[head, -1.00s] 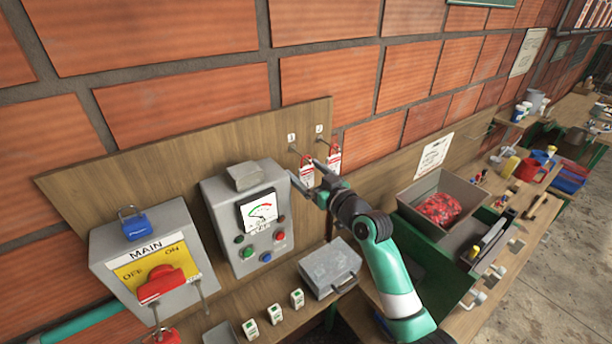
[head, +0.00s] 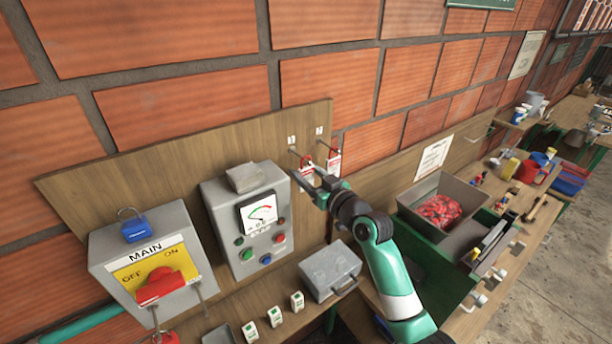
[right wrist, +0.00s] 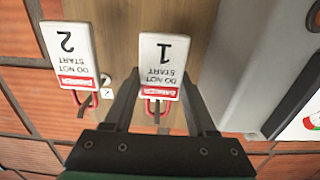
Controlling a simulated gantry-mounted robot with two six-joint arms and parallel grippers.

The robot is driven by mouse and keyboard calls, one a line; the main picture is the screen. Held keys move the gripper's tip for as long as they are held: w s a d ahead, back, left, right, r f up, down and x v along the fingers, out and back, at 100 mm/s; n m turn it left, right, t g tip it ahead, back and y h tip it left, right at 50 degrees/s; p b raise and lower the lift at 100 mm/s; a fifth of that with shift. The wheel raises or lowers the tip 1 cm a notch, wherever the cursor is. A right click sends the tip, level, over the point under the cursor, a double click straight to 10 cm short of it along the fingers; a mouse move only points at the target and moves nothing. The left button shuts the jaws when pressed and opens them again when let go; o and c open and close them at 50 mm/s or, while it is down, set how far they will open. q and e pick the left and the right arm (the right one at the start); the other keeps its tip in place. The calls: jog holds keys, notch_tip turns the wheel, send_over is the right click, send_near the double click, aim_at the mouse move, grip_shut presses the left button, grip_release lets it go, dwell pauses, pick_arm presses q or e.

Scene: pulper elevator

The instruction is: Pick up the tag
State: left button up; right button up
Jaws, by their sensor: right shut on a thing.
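Two white-and-red danger tags hang on hooks on the wooden backboard. Tag 1 (head: 305,173) is the left one, and in the right wrist view tag 1 (right wrist: 163,58) appears upside down with "DO NOT START". Tag 2 (head: 335,163) hangs to its right; in the right wrist view tag 2 (right wrist: 67,52) stands at the left, clear of the fingers. My right gripper (head: 316,172) is shut on tag 1, with a finger on each side of it in the right wrist view (right wrist: 160,92). A red loop shows at the tag's end. My left gripper is out of view.
A grey control box (head: 225,220) with a gauge stands left of the tags, beside the MAIN switch box (head: 110,262) with a blue padlock (head: 135,228). A grey case (head: 330,265) lies on the shelf below. A bin of red cloth (head: 405,190) stands right.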

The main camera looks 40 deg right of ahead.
jog(key=shift+r, duration=0.5)
jog(key=shift+s, duration=0.35)
jog(key=s+a+p, duration=0.2)
jog(key=s+p, duration=0.1)
jog(key=s, duration=1.4)
jog(key=shift+a, duration=0.2)
jog(key=shift+s, duration=0.1)
